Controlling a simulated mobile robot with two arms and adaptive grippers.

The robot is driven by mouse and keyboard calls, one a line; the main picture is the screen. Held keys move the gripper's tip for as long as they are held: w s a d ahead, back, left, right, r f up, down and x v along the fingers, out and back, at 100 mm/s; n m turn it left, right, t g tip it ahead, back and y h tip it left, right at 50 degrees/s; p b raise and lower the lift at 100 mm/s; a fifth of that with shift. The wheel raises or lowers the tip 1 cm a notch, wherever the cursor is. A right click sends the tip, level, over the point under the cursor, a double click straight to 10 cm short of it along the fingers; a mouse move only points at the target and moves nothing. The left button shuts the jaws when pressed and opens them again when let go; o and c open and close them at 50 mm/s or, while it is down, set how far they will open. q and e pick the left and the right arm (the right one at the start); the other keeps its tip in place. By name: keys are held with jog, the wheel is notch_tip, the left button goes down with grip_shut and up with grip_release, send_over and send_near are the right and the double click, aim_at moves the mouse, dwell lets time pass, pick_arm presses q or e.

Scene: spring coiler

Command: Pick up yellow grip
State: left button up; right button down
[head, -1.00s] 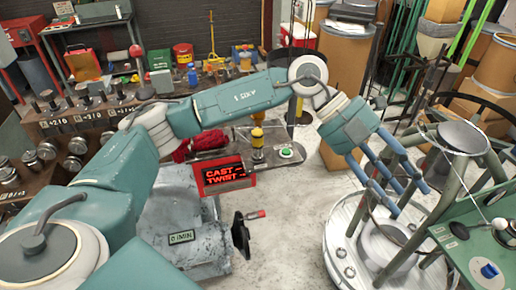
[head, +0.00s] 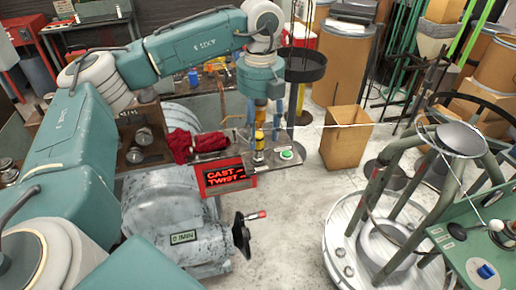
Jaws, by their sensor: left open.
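The yellow grip (head: 259,136) stands upright on a grey metal plate (head: 291,163), beside a green button (head: 287,154). My left gripper (head: 265,121) points down over it, with its blue fingers apart on either side of the grip's upper part. The fingers look open, and I cannot tell whether they touch the grip. My right gripper is not in view.
A red "CAST TWIST" display (head: 226,176) and a grey machine (head: 165,215) with a black handwheel (head: 241,236) are in front. A red cloth (head: 195,145) lies to the left. A thin pale line (head: 340,126) stretches right towards a green frame (head: 455,190). A cardboard box (head: 346,138) stands behind.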

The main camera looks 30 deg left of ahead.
aim_at(258, 144)
pick_arm(q)
jog(key=f, duration=0.1)
jog(key=f+p, duration=0.2)
jog(key=shift+a+f, duration=0.25)
jog(key=shift+f, duration=0.65)
grip_shut()
jog(key=shift+r, duration=0.1)
